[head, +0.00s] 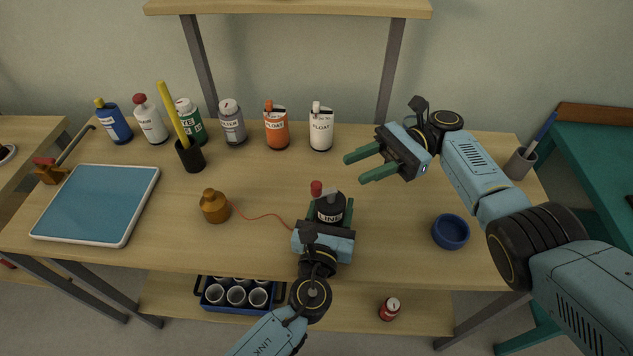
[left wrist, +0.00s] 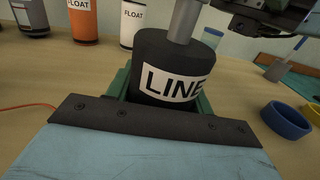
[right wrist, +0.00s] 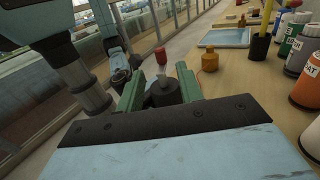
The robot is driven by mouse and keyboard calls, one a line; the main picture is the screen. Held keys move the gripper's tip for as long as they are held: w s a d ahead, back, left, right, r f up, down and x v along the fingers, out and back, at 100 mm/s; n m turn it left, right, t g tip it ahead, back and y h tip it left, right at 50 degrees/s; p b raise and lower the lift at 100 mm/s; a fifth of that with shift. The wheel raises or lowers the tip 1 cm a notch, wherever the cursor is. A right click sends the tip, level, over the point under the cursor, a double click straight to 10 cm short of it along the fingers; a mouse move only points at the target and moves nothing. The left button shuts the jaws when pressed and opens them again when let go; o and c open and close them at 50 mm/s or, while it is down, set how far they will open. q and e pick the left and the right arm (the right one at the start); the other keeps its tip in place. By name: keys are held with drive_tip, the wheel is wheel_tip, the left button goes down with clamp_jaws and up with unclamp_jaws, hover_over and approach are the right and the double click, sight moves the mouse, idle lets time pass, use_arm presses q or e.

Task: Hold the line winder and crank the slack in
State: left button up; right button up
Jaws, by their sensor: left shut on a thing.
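The line winder (head: 330,208) is a black drum with a white LINE label, upright on the wooden table. Its grey crank arm ends in a red knob (head: 316,188), at the drum's upper left in the head view. My left gripper (head: 331,214) is shut around the winder's drum; the label faces the left wrist camera (left wrist: 175,84). An orange line (head: 262,216) runs from the winder to a brown weight-like piece (head: 214,207). My right gripper (head: 357,167) is open and empty, above and right of the winder. The right wrist view shows the winder (right wrist: 166,94) beyond its open fingers.
Several bottles, including an orange FLOAT bottle (head: 277,132), line the table's back. A pen cup (head: 190,157) with a yellow stick and a blue tray (head: 98,205) are at left. A blue bowl (head: 450,232) is at right. Shelf posts stand behind.

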sight(321, 184)
drive_tip(key=x, duration=1)
drive_tip(key=shift+c, duration=0.3)
clamp_jaws()
drive_tip(key=shift+m+t+y, duration=0.3)
drive_tip(key=shift+m+t, duration=0.1)
